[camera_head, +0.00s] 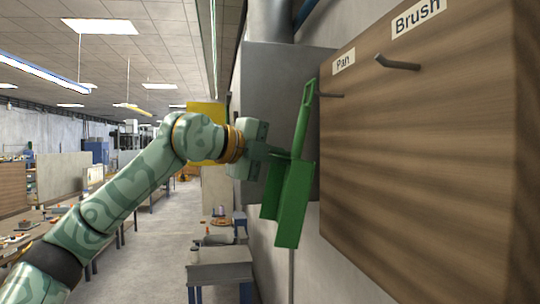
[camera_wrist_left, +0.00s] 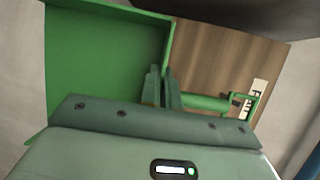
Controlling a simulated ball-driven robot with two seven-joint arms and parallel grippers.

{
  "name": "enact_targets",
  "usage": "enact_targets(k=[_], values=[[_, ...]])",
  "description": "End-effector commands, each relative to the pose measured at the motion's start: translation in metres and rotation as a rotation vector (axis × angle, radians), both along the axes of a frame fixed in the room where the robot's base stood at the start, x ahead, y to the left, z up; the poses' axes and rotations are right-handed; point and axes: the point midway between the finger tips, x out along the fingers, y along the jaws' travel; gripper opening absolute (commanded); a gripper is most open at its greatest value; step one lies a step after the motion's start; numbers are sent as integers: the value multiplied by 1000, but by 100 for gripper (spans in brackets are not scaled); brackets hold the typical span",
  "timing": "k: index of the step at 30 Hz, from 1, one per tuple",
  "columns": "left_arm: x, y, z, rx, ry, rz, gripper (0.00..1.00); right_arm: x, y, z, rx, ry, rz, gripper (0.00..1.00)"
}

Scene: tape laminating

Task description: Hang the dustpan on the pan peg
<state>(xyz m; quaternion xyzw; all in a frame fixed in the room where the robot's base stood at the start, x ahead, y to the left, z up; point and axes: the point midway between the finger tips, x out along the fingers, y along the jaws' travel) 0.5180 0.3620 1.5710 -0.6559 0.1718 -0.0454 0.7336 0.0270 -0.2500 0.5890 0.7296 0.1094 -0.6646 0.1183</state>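The green dustpan (camera_head: 293,205) hangs in the air left of the wooden board, its handle (camera_head: 305,118) pointing up and its tray down. My left gripper (camera_head: 280,154) is shut on it near where handle and tray meet. In the left wrist view the fingers (camera_wrist_left: 163,88) are close together beside the tray (camera_wrist_left: 100,65). The pan peg (camera_head: 331,95) sticks out below the "Pan" label (camera_head: 343,62), its tip at the handle's upper end. The handle's loop (camera_wrist_left: 246,104) appears close to the peg in the wrist view; I cannot tell whether the peg is through it. My right gripper is not in view.
The wooden board (camera_head: 420,150) fills the right side. An empty brush peg (camera_head: 398,63) sits under the "Brush" label (camera_head: 418,17). A grey cabinet (camera_head: 262,75) stands on the wall behind the dustpan. Workbenches stand lower down at left, with open aisle between.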

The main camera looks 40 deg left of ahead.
Motion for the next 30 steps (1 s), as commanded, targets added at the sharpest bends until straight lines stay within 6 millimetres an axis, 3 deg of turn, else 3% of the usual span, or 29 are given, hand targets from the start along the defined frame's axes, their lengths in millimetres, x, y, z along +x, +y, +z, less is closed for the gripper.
enact_targets(k=[13,18,30], values=[[25,-21,-1,1,-1,0,0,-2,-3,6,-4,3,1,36],[32,-27,-10,-1,1,-1,0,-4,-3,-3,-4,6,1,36],[34,-29,-12,-1,0,0,0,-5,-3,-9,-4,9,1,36]])
